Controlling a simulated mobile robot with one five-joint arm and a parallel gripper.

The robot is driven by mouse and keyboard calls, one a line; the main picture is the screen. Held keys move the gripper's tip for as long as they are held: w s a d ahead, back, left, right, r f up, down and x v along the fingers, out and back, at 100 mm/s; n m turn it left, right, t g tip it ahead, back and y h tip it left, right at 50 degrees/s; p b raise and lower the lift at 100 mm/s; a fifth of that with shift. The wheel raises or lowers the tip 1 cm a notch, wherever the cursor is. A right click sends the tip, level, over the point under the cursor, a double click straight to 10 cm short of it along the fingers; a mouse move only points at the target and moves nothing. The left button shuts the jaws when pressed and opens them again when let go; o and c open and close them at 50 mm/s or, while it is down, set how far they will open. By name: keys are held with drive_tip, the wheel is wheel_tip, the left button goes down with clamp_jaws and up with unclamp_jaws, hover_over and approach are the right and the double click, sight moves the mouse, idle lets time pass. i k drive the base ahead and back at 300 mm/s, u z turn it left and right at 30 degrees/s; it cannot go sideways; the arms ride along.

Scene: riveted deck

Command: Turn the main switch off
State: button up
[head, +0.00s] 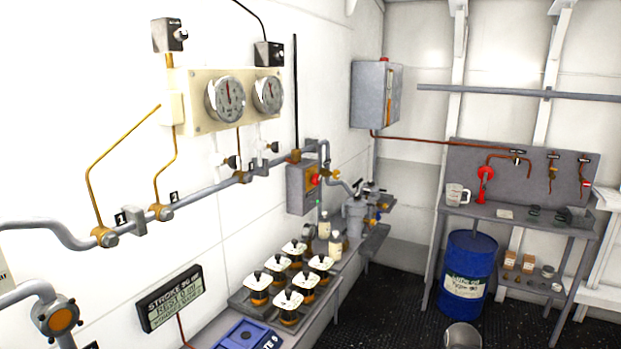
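A grey box (297,192) is fixed to the left wall above the far end of the bench. Its front has a yellow-orange plate with a red knob (316,180), which looks like the main switch. The knob's on or off position is too small to read. A small green light (318,202) shows low on the box's front. My gripper is not in view.
A bench with a tray of several lidded jars (288,305) and a blue case (246,336) runs below the box. Pipes (210,192) and gauges (225,99) line the wall. A larger grey cabinet (370,95), blue drum (467,265) and bucket (463,335) stand farther right.

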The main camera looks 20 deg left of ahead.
sight(316, 180)
drive_tip(key=u, duration=0.3)
drive_tip(key=i, duration=0.65)
drive_tip(key=u, duration=0.45)
